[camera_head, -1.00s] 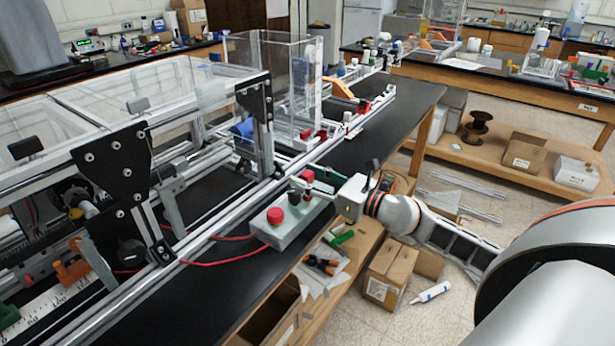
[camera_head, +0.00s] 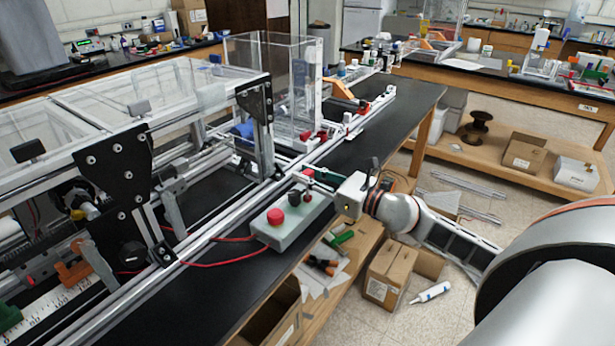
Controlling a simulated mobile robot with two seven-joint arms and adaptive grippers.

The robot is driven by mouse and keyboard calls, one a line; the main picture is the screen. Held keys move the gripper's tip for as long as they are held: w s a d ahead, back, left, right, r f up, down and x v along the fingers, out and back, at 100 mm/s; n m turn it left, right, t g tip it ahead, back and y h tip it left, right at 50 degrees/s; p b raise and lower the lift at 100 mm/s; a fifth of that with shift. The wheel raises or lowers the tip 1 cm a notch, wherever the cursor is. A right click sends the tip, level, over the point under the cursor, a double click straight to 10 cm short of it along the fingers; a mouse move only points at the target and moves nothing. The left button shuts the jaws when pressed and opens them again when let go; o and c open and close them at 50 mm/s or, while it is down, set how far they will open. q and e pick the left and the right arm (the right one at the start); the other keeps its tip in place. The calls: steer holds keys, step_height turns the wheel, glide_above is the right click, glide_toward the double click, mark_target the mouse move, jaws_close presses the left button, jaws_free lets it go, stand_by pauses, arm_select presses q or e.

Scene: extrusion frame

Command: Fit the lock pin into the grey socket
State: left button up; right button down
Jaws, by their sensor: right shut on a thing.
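My right gripper (camera_head: 314,178) reaches in from the right, over the far end of a grey-green control box. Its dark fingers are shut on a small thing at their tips. A small red piece (camera_head: 308,173) shows at the fingertips; it may be the lock pin, but the fingers cover most of the held thing and its shape is not clear. I cannot pick out the grey socket with certainty among the grey rails and fittings beside the gripper. My left gripper is not in view.
The control box (camera_head: 283,236) has a red button (camera_head: 276,216) and dark knobs close below the gripper. An aluminium extrusion frame (camera_head: 215,228) runs along its left. Red cables lie on the black bench (camera_head: 225,285). A cardboard box (camera_head: 388,272) stands lower right.

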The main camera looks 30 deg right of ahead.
step_height(320, 180, up, 5)
steer(key=shift+f+p, duration=0.15)
steer(key=shift+p, duration=1)
step_height(320, 180, up, 4)
steer(key=shift+r, duration=0.1)
step_height(320, 180, up, 9)
arm_select(q)
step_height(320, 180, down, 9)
steer(key=b, duration=1.2)
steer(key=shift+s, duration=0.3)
arm_select(e)
steer(key=w+d+f, duration=0.4)
steer(key=w+f, duration=0.2)
steer(key=f, duration=0.4)
steer(key=shift+d, duration=0.2)
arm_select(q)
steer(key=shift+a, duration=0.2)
arm_select(e)
steer(key=shift+f, duration=0.1)
